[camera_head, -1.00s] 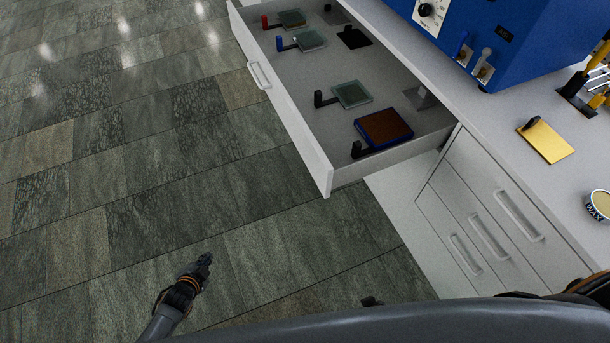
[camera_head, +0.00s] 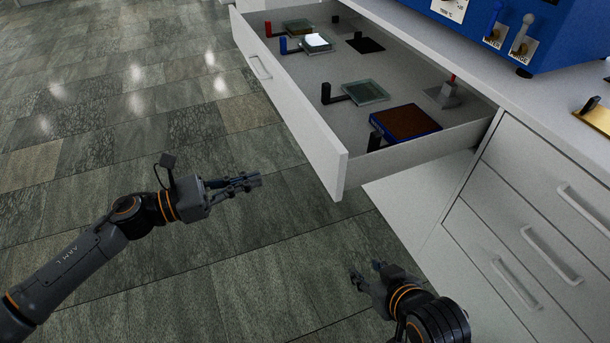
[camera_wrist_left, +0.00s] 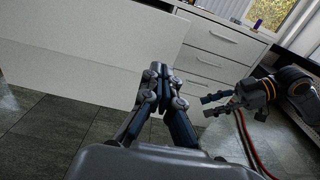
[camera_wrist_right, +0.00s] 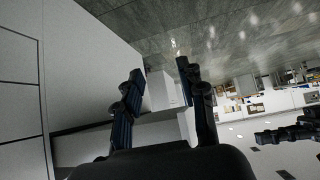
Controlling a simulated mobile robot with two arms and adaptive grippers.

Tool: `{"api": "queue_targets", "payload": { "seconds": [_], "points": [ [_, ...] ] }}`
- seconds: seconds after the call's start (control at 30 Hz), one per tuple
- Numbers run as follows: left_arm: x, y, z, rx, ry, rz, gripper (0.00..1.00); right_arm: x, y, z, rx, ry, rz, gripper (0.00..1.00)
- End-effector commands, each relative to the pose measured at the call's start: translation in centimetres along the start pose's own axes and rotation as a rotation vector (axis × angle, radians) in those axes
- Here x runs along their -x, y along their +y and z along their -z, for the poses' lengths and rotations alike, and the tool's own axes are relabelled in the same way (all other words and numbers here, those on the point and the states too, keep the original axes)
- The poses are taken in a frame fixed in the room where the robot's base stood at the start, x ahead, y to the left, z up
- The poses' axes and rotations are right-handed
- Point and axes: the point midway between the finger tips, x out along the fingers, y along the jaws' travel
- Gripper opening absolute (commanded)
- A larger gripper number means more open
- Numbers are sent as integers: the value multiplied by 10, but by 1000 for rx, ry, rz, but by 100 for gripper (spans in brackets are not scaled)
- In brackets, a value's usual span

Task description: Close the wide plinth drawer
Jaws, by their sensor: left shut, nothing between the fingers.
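The wide plinth drawer (camera_head: 310,135) is pulled well out of the white cabinet, with its handle (camera_head: 260,68) on the far part of its front. Its white front also fills the upper left of the left wrist view (camera_wrist_left: 85,50). My left gripper (camera_head: 252,181) is shut and empty, over the floor in front of the drawer and apart from it. My right gripper (camera_head: 365,271) is open and empty, below the drawer's near corner, beside the cabinet. Its spread fingers show in the right wrist view (camera_wrist_right: 160,72).
The drawer holds several small plates with upright handles, a brown block in a blue tray (camera_head: 405,123) and a grey piece (camera_head: 447,95). A blue press (camera_head: 560,40) stands on the counter. Smaller closed drawers (camera_head: 535,250) are at right. The tiled floor (camera_head: 80,130) is clear.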

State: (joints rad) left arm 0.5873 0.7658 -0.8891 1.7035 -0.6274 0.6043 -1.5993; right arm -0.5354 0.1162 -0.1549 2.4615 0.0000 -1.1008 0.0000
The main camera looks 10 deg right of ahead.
Motion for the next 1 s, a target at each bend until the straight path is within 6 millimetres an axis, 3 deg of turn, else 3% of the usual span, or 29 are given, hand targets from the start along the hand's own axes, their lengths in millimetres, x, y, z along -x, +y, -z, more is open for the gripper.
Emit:
{"api": "queue_targets", "payload": {
  "seconds": [0.17,0.7,1.0],
  "points": [
    [-18,-2,-2,-9,-2,8,0,2,0,2,0,3,0,40],
    [-122,-1,-1,-6,-1,4,0,-3,-3,23,1,112,6,40],
    [-140,-1,-1,-4,0,1,0,-3,-4,34,2,163,9,40]
  ]
}}
